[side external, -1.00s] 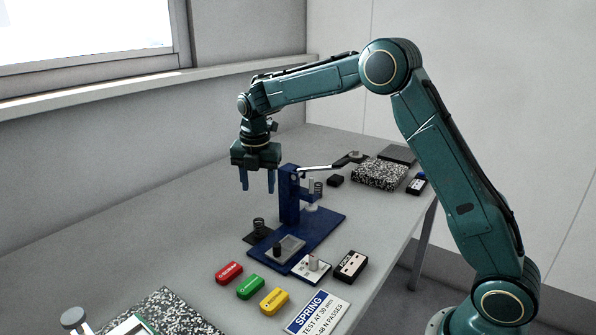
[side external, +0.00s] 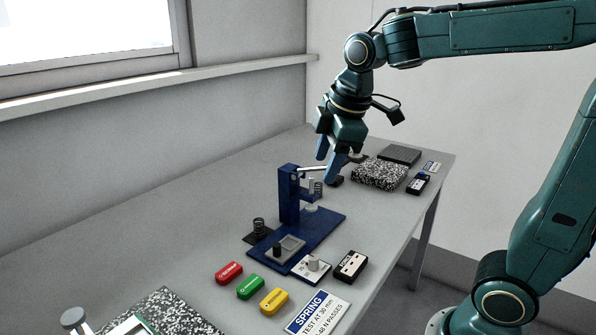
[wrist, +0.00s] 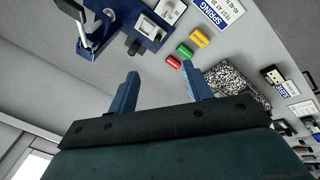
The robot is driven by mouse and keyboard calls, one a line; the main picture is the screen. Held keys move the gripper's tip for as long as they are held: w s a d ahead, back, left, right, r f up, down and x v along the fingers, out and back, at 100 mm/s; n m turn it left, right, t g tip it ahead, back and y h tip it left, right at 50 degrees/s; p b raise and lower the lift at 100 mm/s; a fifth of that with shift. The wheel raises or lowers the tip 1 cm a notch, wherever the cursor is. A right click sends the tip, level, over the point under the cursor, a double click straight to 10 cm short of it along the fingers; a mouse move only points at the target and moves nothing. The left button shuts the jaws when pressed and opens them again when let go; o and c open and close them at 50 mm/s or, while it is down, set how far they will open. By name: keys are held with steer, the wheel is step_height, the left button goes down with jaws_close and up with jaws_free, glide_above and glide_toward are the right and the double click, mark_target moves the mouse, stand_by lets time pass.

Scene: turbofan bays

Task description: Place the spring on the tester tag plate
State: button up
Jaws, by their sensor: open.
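A dark coil spring (side external: 259,227) stands upright on a dark square pad at the left of the blue tester (side external: 289,205). A second coil (side external: 318,188) shows beside the tester's column. A grey plate (side external: 291,246) lies on the front of the tester's base, with a small dark cylinder on it. A white lettered plate (side external: 301,269) with a light peg lies in front of the base; I cannot tell which is the tag plate. My gripper (side external: 329,162) is open and empty, above the table behind the tester's lever. The wrist view shows its two fingers apart (wrist: 158,88) and the tester (wrist: 103,28).
Red (side external: 229,273), green (side external: 251,287) and yellow (side external: 273,301) tags lie in front, near a SPRING sign (side external: 318,313). A black-and-white box (side external: 350,267) lies right of the plates. A speckled block (side external: 380,175) stands at the back right.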

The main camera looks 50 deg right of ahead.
steer(key=s+a+f+m+t, duration=0.1)
steer(key=s+a+f+m, duration=0.1)
steer(key=s+m, duration=0.7)
steer(key=s+f, duration=0.1)
steer(key=s, duration=0.5)
steer(key=shift+f+m+t+y, duration=0.15)
steer(key=shift+m+t+y, duration=0.15)
steer(key=shift+t, duration=0.1)
